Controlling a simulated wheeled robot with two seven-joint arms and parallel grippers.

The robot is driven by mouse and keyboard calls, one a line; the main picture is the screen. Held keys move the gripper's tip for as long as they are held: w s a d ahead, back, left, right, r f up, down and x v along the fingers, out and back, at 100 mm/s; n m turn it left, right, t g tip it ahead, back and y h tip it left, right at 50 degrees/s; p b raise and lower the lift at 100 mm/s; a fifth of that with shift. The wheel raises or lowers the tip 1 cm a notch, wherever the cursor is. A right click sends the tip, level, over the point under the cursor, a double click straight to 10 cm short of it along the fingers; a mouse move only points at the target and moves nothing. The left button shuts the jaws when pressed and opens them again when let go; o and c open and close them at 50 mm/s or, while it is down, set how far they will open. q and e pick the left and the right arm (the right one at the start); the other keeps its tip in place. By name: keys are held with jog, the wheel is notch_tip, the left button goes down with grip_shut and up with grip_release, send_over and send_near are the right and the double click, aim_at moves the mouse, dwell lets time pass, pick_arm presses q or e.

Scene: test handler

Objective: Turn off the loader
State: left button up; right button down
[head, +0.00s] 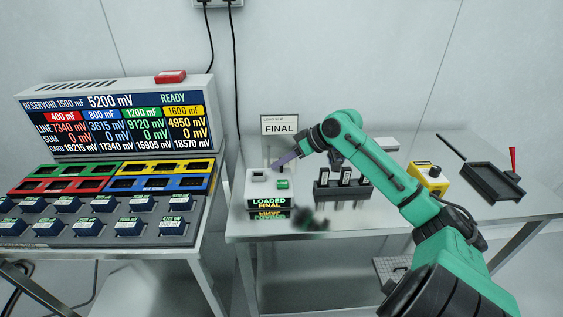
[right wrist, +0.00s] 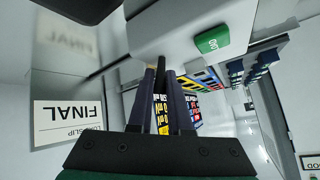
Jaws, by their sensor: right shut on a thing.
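The loader (head: 258,187) is a small white box on the right-hand table, with a green button (head: 283,184) and a display reading "LOADED FINAL". My right gripper (head: 276,164) reaches in from the right to the loader's back edge. In the right wrist view its fingers (right wrist: 163,76) are close together at the white loader body (right wrist: 180,28), shut on a thin dark part. I cannot make out clearly what that part is. The green button (right wrist: 213,39) shows beside the fingers there, apart from them. My left gripper is not in view.
A "FINAL" sign (head: 279,126) stands behind the loader. A dark rack (head: 328,192), a yellow box (head: 430,175) and a black tray (head: 494,183) are to the right. A display panel (head: 115,118) and coloured slots fill the left table. Black cables hang on the wall.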

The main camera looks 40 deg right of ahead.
jog(key=n+t+h+b, duration=0.1)
jog(key=s+t+b, duration=0.1)
jog(key=t+b, duration=0.1)
jog(key=shift+a+f+n+h, duration=0.15)
jog(key=shift+a+n+h, duration=0.25)
jog(key=shift+s+a+n+t+h+b, duration=0.15)
jog(key=shift+s+n+t+h+b, duration=0.15)
jog(key=shift+n+t+b, duration=0.55)
jog(key=shift+t+b, duration=0.25)
jog(key=shift+b, duration=0.1)
jog(key=c, duration=0.8)
grip_release()
jog(key=shift+c, duration=0.2)
